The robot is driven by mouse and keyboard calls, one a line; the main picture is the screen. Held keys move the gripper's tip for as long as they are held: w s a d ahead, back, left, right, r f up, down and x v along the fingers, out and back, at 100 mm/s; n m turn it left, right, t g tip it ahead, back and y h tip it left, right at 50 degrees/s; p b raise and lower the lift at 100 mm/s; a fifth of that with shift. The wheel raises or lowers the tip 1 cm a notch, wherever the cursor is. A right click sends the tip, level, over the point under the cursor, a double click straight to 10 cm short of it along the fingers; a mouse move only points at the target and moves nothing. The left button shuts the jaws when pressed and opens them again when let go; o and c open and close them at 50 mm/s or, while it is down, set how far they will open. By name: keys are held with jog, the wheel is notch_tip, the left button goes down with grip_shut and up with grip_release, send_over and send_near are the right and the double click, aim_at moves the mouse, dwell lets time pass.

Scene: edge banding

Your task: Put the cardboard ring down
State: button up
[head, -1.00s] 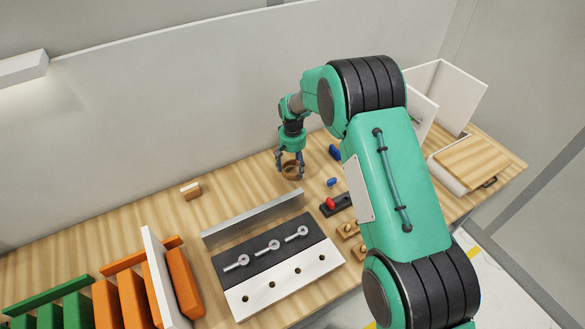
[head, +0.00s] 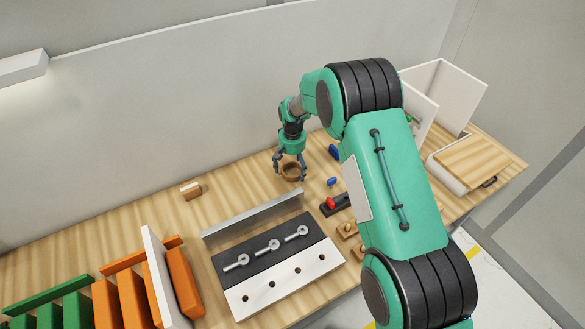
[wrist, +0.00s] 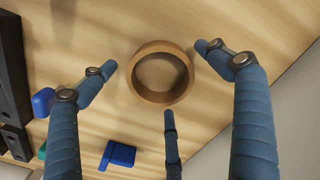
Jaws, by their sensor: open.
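The cardboard ring (head: 291,171) is a short brown hoop lying flat on the wooden bench near the back wall. In the wrist view the ring (wrist: 137,87) lies on bare wood with its hole facing up. My gripper (head: 290,165) is above and around the ring, pointing down. In the wrist view my gripper (wrist: 160,75) has its blue fingers spread wide, with visible gaps between the fingertips and the ring. It is open and holds nothing.
Blue pieces (head: 335,152) (wrist: 118,155) lie close to the ring. A dark block with a red knob (head: 331,203) is nearer the front. A rack with metal eye bolts (head: 274,245) stands front left. A small wooden block (head: 191,190) lies left. Bench between is clear.

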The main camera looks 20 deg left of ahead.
jog(key=shift+r, duration=0.1)
notch_tip(320, 180, up, 12)
dwell(0.6)
jog(key=shift+r, duration=0.1)
dwell(0.8)
jog(key=s+d+r+m+t, duration=0.1)
jog(key=s+d+r, duration=0.3)
jog(key=d+r, duration=0.55)
jog(key=s+d+r+t, duration=0.1)
jog(key=s+d+r, duration=0.4)
jog(key=d+r, duration=0.4)
jog(key=s+d+r+m, duration=0.1)
jog(key=s+d+r, duration=0.3)
jog(key=d+r, duration=0.5)
jog(key=s+d+r+m+t, duration=0.1)
jog(key=s+d+r, duration=0.2)
jog(key=s+d, duration=0.3)
jog(key=s+d+r+t, duration=0.1)
jog(key=s+d+r, duration=0.25)
jog(key=s, duration=0.45)
jog(key=s+d+f, duration=0.1)
jog(key=s+d, duration=0.2)
jog(key=s, duration=0.5)
jog(key=s+d+f+m+t, duration=0.1)
jog(key=s+d, duration=0.2)
jog(key=s, duration=0.5)
jog(key=shift+s+d+f+m+t, duration=0.15)
jog(key=shift+s+d+m+t, duration=0.1)
jog(key=shift+d+m+t, duration=0.1)
